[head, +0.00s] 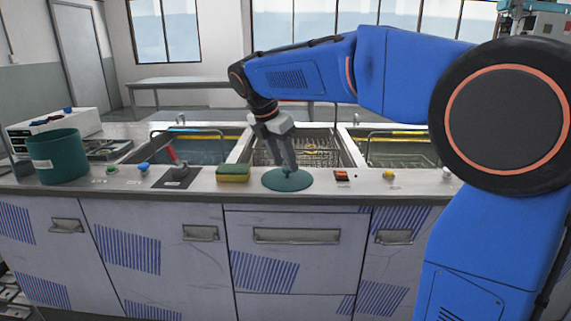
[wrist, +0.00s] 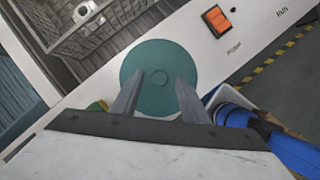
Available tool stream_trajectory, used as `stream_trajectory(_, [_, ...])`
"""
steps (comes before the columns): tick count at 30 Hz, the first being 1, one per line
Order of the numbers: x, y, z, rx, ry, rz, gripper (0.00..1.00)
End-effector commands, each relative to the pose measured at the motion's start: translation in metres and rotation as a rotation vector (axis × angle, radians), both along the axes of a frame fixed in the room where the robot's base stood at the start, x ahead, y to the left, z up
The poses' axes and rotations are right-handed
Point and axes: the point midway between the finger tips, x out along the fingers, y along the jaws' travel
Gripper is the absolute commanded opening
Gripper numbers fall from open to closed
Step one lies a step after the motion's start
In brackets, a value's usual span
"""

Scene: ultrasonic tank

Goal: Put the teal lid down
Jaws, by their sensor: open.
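The teal lid (head: 288,181) is a round disc with a small knob. It lies flat on the front ledge of the steel counter, just in front of the middle tank. In the wrist view the lid (wrist: 158,62) sits beyond my fingertips, with its knob showing between them. My gripper (head: 287,160) points down just above the lid, and its fingers are open on either side of the knob. The wrist view also shows the two fingers (wrist: 158,88) spread apart with a gap between them. I cannot tell whether the fingertips touch the lid.
A green and yellow sponge (head: 233,173) lies left of the lid, and an orange switch (head: 341,175) sits to its right. A red-handled lever (head: 176,165) and a teal bucket (head: 58,157) stand further left. Open tanks lie behind the ledge, including the middle one (head: 340,155).

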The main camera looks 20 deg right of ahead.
Motion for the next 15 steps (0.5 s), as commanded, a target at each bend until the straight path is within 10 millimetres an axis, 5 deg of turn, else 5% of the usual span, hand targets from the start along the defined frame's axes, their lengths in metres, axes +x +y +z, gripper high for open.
stream_trajectory(15, [-0.016, 0.031, 0.084, 0.0, 0.0, 0.001, 0.41])
